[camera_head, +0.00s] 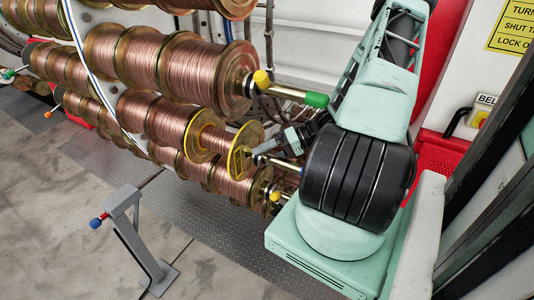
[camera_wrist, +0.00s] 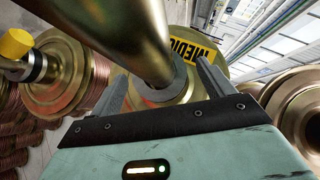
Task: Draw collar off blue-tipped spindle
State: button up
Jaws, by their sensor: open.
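A brass spindle (camera_wrist: 130,35) crosses the wrist view close to the camera and runs to a spool flange (camera_wrist: 182,88) with a yellow MEDI... label. Its outer end is out of that view, and no blue tip shows on it. A grey collar (camera_wrist: 158,94) sits around the spindle's base by the flange. My gripper (camera_wrist: 163,88) is open, its fingers to either side of the collar; I cannot tell whether they touch it. In the head view my gripper (camera_head: 285,143) is beside the middle spool's spindle (camera_head: 283,163), whose end is hidden behind my arm.
A green-tipped spindle (camera_head: 290,94) with a yellow knob (camera_head: 262,78) sticks out above. A lower spindle has another yellow knob (camera_head: 275,196). Neighbouring copper spools (camera_wrist: 80,90) flank my gripper. A grey post (camera_head: 135,240) with a blue-and-red end stands on open floor.

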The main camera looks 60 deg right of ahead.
aim_at(295, 164)
jog(key=c, duration=1.3)
jog(key=shift+s+d+r, duration=0.15)
jog(key=shift+s+d, duration=0.05)
jog(key=shift+s, duration=2.05)
jog(key=shift+s+d+r, duration=0.1)
jog(key=shift+s+d, duration=0.05)
jog(key=shift+s, duration=2.1)
jog(key=shift+s, duration=0.1)
jog(key=shift+s+d+b, duration=0.15)
jog(key=shift+s+d, duration=0.05)
jog(key=shift+s, duration=2)
jog(key=shift+s+d+b, duration=0.15)
jog(key=shift+s, duration=2.05)
jog(key=s, duration=0.4)
jog(key=shift+d, duration=0.15)
